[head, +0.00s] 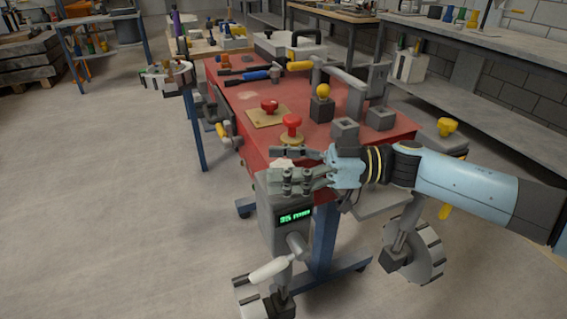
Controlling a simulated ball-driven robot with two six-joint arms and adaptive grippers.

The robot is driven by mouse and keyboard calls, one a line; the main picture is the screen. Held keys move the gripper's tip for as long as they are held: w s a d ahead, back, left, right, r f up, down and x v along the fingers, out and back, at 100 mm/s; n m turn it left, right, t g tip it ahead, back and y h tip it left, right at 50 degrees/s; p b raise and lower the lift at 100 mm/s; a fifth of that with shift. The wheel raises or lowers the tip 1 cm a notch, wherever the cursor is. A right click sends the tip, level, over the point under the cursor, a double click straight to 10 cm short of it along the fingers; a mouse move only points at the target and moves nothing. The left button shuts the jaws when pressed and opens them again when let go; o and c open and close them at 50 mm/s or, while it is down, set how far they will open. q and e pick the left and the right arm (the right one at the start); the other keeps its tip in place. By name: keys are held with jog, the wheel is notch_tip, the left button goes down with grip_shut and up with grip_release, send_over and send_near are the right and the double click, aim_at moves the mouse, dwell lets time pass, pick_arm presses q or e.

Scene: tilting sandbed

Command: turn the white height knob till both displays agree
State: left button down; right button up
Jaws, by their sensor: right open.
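A grey box (268,225) hangs at the near end of the red bench (235,98). It has one lit green display (295,216), whose small digits I cannot read surely. A pale, whitish piece (281,163), likely the white height knob, shows at the top of the box, partly hidden by my right gripper. My right gripper (284,168) reaches in from the right and is open, its fingers pointing left around the pale piece. I cannot tell whether they touch it. A second lit display is not clearly visible. My left gripper is out of view.
Red knobs (291,126), a yellow-topped block (322,107) and a blue-handled tool (258,75) are on the bench. A pale-handled crank (270,269) and a grey wheel (418,250) stick out below. The floor (95,200) at left is clear.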

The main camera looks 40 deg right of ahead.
jog(key=v, duration=1.2)
dwell(0.3)
